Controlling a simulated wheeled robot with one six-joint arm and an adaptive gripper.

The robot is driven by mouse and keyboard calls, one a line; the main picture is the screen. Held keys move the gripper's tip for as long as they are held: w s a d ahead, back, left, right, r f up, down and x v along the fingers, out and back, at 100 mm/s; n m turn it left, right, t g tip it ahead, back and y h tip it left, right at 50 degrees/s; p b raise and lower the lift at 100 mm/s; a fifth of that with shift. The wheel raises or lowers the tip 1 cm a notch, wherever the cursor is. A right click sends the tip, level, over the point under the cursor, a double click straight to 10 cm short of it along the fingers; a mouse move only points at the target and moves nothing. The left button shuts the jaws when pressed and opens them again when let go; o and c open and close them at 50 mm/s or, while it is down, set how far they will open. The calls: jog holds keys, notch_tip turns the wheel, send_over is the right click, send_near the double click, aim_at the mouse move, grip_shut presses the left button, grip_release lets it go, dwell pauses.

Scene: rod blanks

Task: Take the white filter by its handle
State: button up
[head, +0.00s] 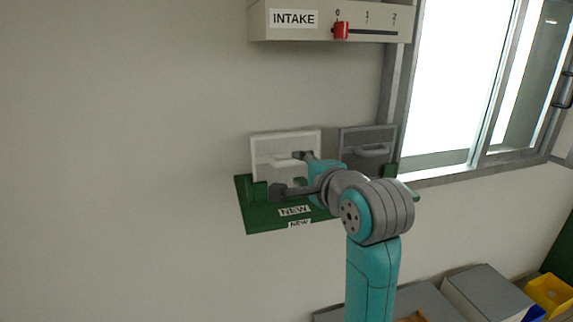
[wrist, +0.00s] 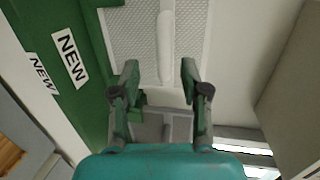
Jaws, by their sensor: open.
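The white filter (head: 264,146), a framed mesh panel, stands upright on a green rack (head: 262,216) labelled NEW. In the wrist view the filter (wrist: 128,35) shows its mesh, and its white bar handle (wrist: 165,35) runs up the picture. My gripper (head: 288,172) is in front of the filter and covers part of it. In the wrist view the two fingers of my gripper (wrist: 159,76) are apart with nothing gripped. The handle lies beyond the fingertips, in line with the gap between them. I cannot tell how deep the remaining distance is.
A grey filter (head: 375,136) with its own handle stands to the right of the white one, partly behind my arm. An INTAKE box (head: 330,20) with a red slider hangs above. A window (head: 455,80) is at right; grey boxes (head: 485,292) and a yellow bin (head: 550,292) are below.

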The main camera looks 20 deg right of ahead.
aim_at(294, 164)
jog(key=shift+x, duration=2.35)
jog(key=shift+a+r, duration=0.15)
jog(key=shift+r, duration=0.05)
grip_shut()
